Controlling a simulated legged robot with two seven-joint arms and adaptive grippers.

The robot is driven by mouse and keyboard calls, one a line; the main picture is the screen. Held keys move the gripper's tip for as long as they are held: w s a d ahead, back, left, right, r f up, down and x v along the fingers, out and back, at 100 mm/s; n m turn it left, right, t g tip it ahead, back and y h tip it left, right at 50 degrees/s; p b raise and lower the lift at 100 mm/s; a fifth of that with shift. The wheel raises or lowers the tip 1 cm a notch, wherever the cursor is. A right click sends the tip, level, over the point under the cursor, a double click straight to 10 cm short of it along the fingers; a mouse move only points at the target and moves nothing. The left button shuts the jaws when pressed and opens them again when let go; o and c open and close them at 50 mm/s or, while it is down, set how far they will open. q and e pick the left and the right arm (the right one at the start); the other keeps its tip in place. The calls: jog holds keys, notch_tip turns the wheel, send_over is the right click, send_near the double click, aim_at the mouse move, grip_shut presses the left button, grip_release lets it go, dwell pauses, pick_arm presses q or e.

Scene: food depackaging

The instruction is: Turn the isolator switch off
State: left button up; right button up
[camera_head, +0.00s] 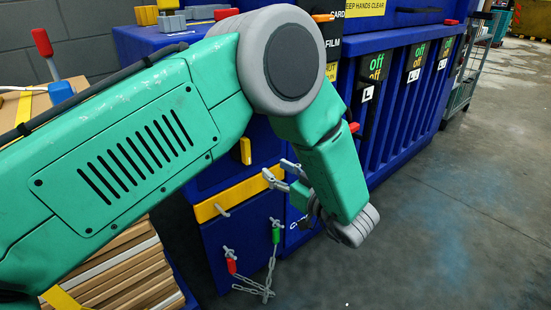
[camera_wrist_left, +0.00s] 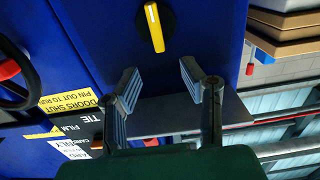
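The isolator switch looks to be the yellow rotary handle on a black round plate on the blue panel. It shows in the left wrist view (camera_wrist_left: 155,27), near the top, its handle close to upright in that picture. In the head view its yellow handle (camera_head: 245,151) shows just below my arm. My left gripper (camera_head: 279,171) is open and empty. In the left wrist view its two fingers (camera_wrist_left: 158,72) are apart, with the handle beyond the gap and roughly in line with it. No contact shows. My right gripper is not in view.
Below the switch is a yellow strip (camera_head: 228,202) on the blue machine. Red (camera_head: 231,266) and green (camera_head: 276,235) tags hang there with a chain (camera_head: 268,284). Stacked cardboard (camera_head: 125,275) stands at lower left. The floor (camera_head: 440,240) to the right is clear.

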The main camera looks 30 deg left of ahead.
aim_at(248, 147)
pick_arm(q)
jog(key=b+x, duration=0.3)
jog(key=x, duration=1)
jog(key=shift+w+d+r+b, duration=0.1)
jog(key=shift+w+b, duration=0.05)
jog(key=shift+b, duration=0.15)
jog(key=shift+d+r, duration=0.3)
jog(key=shift+d, duration=0.5)
grip_shut()
jog(key=shift+a, duration=0.45)
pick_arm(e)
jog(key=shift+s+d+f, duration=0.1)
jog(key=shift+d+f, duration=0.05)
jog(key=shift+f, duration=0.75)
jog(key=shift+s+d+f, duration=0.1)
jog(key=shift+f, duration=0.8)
